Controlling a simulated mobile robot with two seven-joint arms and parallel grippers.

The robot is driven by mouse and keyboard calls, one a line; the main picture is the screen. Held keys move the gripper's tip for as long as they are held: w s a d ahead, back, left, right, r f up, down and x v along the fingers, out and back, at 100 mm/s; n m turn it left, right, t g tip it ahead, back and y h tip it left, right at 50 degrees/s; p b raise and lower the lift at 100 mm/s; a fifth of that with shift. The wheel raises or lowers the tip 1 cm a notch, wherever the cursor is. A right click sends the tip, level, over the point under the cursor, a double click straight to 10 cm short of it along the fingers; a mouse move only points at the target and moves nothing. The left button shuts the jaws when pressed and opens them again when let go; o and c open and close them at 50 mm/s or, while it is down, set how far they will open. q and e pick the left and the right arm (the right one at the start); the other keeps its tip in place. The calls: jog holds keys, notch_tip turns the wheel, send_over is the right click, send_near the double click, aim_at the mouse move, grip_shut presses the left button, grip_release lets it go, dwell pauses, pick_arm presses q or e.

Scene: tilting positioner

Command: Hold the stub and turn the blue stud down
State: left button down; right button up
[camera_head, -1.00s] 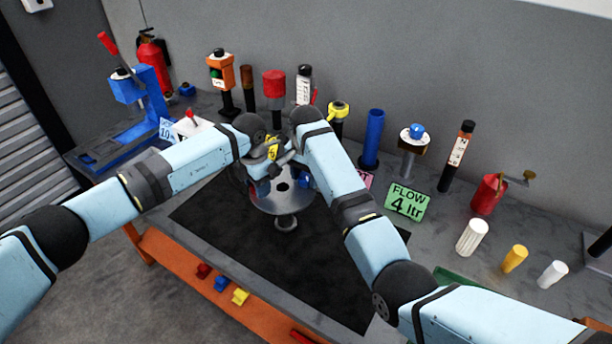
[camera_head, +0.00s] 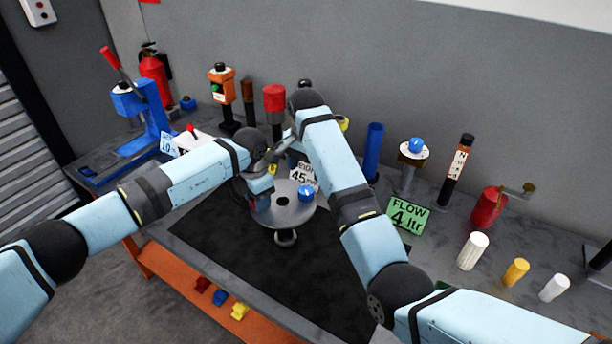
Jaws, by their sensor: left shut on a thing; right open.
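The positioner's round grey metal disc (camera_head: 282,216) with a dark centre hole stands on the black mat, tilted towards me. The blue stud (camera_head: 306,193) sits on the disc's right side, in clear view. My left gripper (camera_head: 258,200) reaches down at the disc's left edge and is shut on the stub, which is mostly hidden by the gripper. My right gripper (camera_head: 286,150) is open, above and behind the disc, apart from the blue stud; its fingertips are partly hidden by the arms.
A white card reading 45 (camera_head: 303,177) stands behind the disc, partly covered by my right arm. A green FLOW 4 ltr sign (camera_head: 408,214), a blue cylinder (camera_head: 373,152) and a red can (camera_head: 487,207) stand to the right. The black mat (camera_head: 300,285) is clear in front.

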dwell(0.3)
pick_arm(q)
jog(key=c, duration=0.8)
grip_release()
jog(key=shift+r, duration=0.15)
jog(key=o, duration=0.3)
